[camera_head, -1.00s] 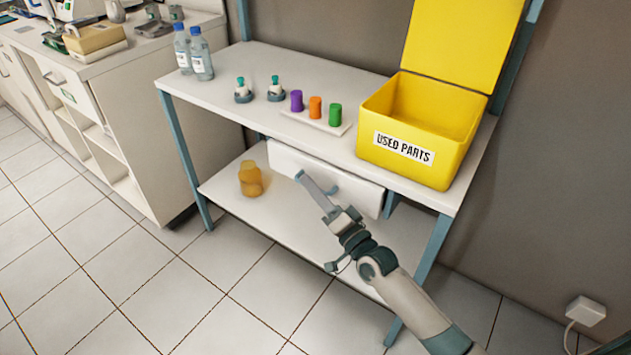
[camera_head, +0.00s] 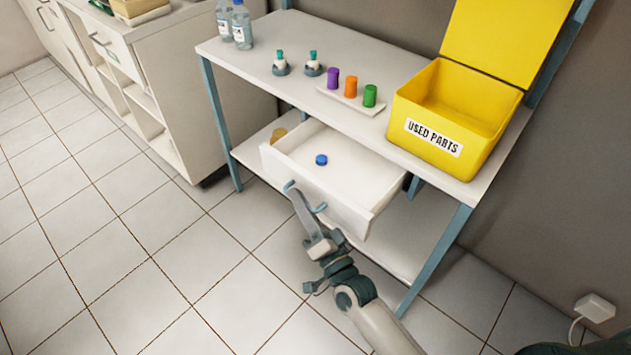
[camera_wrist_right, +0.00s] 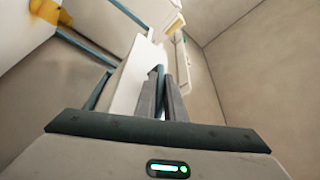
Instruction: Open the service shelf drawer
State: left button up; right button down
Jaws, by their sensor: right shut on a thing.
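The white service shelf drawer (camera_head: 345,169) is pulled out from under the table top in the head view, with its inside showing. A small blue round thing (camera_head: 321,160) lies on the drawer floor. My right gripper (camera_head: 298,200) is at the drawer's front face, shut on its blue-grey handle (camera_head: 320,208). In the right wrist view the gripper's fingers (camera_wrist_right: 163,100) reach to the handle beside the white drawer front (camera_wrist_right: 126,82). My left gripper is not in view.
A yellow USED PARTS bin (camera_head: 433,138) stands open on the table top (camera_head: 262,88). Coloured cylinders sit on a white tray (camera_head: 345,99). Bottles (camera_head: 242,26) stand at the back left. An orange container (camera_head: 279,135) on the lower shelf is mostly hidden. The tiled floor in front is clear.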

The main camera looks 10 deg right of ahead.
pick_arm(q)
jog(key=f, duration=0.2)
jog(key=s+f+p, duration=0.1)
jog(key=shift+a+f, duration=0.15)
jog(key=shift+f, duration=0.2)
pick_arm(e)
jog(key=s+a, duration=0.3)
jog(key=a, duration=0.1)
jog(key=shift+s+a, duration=0.35)
jog(key=shift+s, duration=0.05)
jog(key=c, duration=2.1)
grip_release()
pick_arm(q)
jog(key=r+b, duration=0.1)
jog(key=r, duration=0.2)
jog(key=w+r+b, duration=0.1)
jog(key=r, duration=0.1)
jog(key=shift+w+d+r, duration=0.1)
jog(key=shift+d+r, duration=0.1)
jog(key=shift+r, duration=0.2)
pick_arm(e)
jog(key=v, duration=1.7)
jog(key=shift+s, duration=0.2)
jog(key=shift+f, duration=0.1)
